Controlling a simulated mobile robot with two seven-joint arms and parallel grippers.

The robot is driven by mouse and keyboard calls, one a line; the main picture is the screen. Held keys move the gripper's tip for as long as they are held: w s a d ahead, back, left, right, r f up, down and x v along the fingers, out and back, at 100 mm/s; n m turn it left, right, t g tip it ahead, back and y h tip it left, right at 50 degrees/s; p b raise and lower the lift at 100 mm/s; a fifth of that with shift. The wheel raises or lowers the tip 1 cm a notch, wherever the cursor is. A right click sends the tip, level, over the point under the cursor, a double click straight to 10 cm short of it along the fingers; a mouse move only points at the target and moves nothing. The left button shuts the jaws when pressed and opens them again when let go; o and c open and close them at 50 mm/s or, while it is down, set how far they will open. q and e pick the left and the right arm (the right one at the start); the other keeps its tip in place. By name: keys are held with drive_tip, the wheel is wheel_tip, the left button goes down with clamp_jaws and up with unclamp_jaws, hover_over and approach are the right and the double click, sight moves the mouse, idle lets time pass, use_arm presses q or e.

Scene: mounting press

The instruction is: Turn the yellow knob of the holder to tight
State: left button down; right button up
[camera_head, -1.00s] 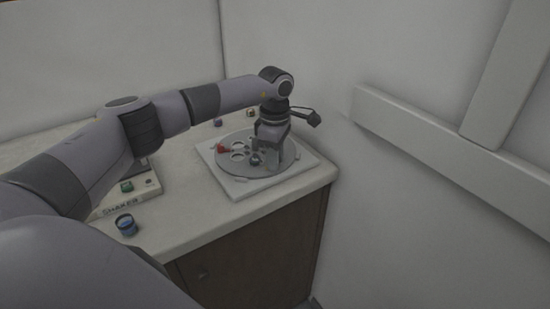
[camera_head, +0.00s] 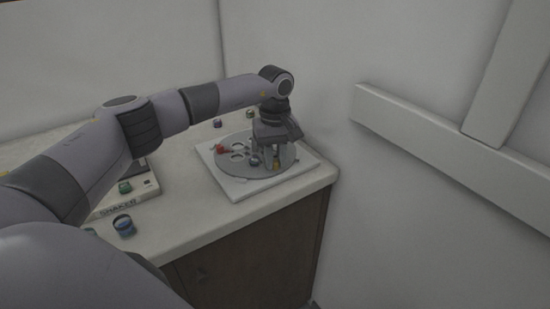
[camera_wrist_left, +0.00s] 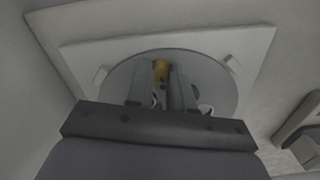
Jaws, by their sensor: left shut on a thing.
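The holder is a round grey disc (camera_head: 228,167) with several holes, on a white square plate (camera_head: 240,190) at the counter's right corner. The yellow knob (camera_head: 275,165) shows on the disc's right side, low beside my gripper. It also shows in the left wrist view (camera_wrist_left: 161,71), between the finger ends. My left gripper (camera_head: 270,163) points down over the disc and is shut on the yellow knob; its fingers hide part of the knob. A red part (camera_head: 220,149) sits at the disc's left side. My right gripper is not in view.
A shaker (camera_head: 128,198) stands left on the counter (camera_head: 190,215), with a blue-banded jar (camera_head: 124,226) in front. Small jars (camera_head: 217,123) stand behind the disc. The wall with a white rail (camera_head: 440,140) is close on the right.

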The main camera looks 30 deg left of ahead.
sight(275, 161)
use_arm(q)
drive_tip(key=shift+m, duration=1.5)
drive_tip(key=c, duration=1)
unclamp_jaws()
drive_tip(key=shift+r+b, duration=0.35)
drive_tip(key=shift+r, duration=3.25)
